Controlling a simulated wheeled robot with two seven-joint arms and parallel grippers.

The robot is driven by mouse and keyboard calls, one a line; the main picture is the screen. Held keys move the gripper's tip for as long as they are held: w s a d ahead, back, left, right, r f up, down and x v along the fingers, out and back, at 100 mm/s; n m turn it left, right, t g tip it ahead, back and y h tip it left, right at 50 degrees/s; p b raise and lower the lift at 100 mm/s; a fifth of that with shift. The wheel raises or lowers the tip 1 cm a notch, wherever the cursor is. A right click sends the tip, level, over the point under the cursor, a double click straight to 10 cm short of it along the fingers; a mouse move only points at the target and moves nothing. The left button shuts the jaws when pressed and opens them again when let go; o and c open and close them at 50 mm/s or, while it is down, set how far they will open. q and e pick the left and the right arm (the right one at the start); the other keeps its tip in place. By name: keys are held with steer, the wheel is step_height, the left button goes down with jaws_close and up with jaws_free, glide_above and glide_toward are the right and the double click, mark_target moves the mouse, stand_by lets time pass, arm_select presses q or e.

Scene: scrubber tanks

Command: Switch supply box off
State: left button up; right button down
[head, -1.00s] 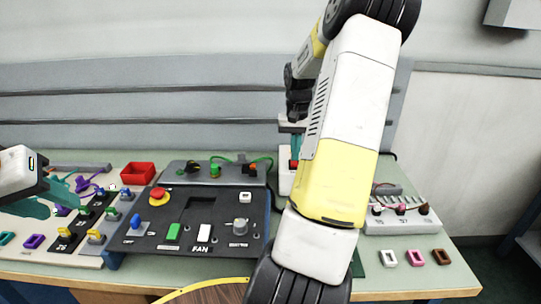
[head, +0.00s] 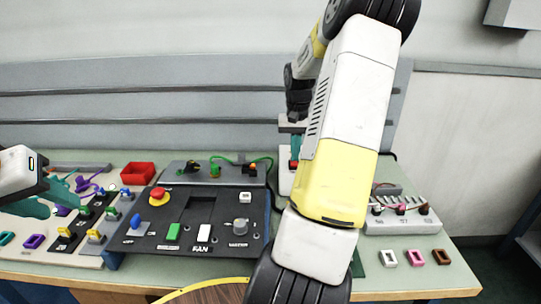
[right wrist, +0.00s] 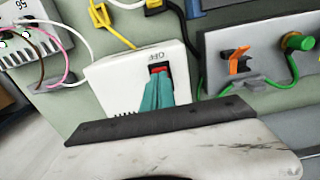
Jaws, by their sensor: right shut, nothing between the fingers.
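The supply box (right wrist: 112,79) is a white box with a red switch (right wrist: 158,69) in a dark slot beside an "OFF" marking, in the right wrist view. In the head view the box (head: 285,182) stands at the back of the table, partly hidden by my right arm. My right gripper (right wrist: 157,98) is shut and empty, its teal fingertips at the switch and covering part of it. I cannot tell whether they touch or how the switch is set. In the head view this gripper (head: 295,150) is above the box. My left gripper (head: 62,198) is open over the left panel.
A black fan panel (head: 188,240) with a red button stands left of my right arm. Behind it is a grey unit (head: 225,175) with green and orange connectors. A red tray (head: 138,173) is at the back left. A white terminal block (head: 400,222) stands at the right.

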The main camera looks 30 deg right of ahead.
mark_target(294, 164)
steer(key=shift+f, duration=0.95)
stand_by(0.3)
steer(key=shift+r, duration=3.55)
